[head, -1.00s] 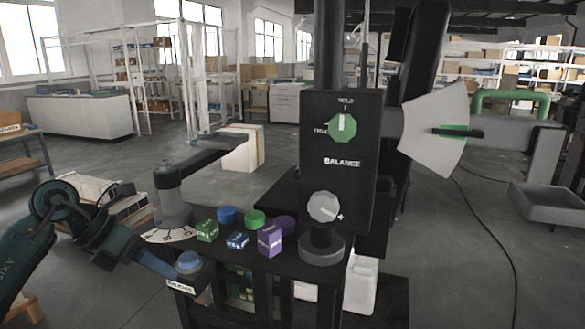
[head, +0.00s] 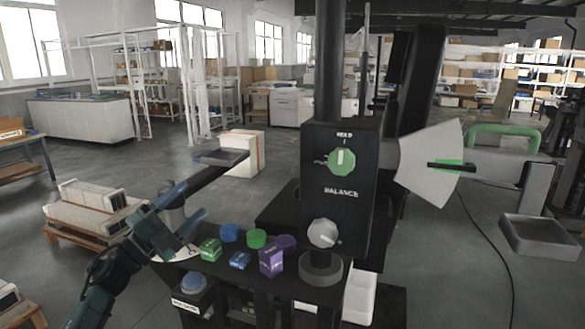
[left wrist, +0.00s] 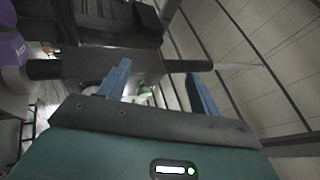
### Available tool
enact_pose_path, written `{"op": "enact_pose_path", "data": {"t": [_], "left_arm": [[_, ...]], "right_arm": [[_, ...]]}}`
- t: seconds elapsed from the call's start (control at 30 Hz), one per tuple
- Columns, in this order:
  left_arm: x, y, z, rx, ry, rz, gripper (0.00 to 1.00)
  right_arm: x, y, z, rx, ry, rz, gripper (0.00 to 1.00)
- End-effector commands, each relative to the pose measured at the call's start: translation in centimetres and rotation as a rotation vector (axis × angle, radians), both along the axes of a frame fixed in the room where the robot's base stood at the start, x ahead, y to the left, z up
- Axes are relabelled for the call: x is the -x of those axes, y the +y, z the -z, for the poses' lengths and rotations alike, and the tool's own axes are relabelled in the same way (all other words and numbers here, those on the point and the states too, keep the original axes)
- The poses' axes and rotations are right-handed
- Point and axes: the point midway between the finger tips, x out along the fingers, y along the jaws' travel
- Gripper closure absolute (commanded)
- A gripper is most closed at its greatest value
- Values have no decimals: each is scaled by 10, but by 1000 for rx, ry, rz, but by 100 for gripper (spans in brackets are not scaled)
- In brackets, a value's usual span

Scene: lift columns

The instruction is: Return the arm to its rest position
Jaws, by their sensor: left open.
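My left gripper (head: 190,207) is open, with its blue fingers pointing up and to the right. In the head view it is in front of the grey lever post at the left end of the black bench (head: 265,298). In the left wrist view my left gripper (left wrist: 160,80) shows two blue fingers apart with nothing held between them. A dark bar crosses behind the fingers there. My right gripper is not in view.
The grey lever (head: 225,170) reaches right from its post. Green (head: 210,250), blue (head: 240,261) and purple (head: 271,262) blocks stand on the bench beside coloured discs. A black BALANCE panel (head: 335,185) with two knobs rises to the right. Open floor lies beyond.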

Motion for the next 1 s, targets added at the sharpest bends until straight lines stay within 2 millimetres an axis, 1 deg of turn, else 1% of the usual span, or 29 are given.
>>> {"op": "enact_pose_path", "data": {"t": [0.03, 0.1, 0.17, 0.2, 0.3, 0.33, 0.4, 0.5, 0.57, 0.6, 0.77, 0.8, 0.87, 0.9, 0.97, 1.0], "left_arm": [[-12, 22, -8, 135, 49, -76, 36], [-28, 53, -10, 321, 136, -176, 36], [-38, 77, -4, 464, 220, -248, 36], [-44, 90, 2, 549, 278, -289, 36], [-55, 115, 24, 728, 423, -371, 36], [-57, 120, 32, 773, 467, -392, 36], [-60, 130, 50, 868, 566, -433, 36], [-62, 137, 77, 987, 714, -482, 36], [-61, 138, 94, 1049, 806, -505, 36], [-53, 129, 114, 1042, 837, -506, 36], [-18, 96, 171, 1010, 924, -494, 36], [-7, 88, 186, 1003, 949, -492, 36], [12, 74, 209, 994, 993, -486, 36], [27, 63, 226, 989, 1023, -483, 36], [53, 47, 251, 982, 1076, -477, 36], [73, 35, 268, 980, 1114, -471, 36]], "right_arm": [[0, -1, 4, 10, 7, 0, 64], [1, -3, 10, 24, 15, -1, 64], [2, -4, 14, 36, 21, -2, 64], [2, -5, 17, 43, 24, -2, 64], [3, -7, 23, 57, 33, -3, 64], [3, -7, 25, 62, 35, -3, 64], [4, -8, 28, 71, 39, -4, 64], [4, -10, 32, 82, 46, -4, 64], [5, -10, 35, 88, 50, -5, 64], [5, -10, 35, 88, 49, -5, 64], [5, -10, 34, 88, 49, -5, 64], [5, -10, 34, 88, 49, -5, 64], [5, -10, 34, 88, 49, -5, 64], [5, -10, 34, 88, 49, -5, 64], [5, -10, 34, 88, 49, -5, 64], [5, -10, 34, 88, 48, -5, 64]]}}
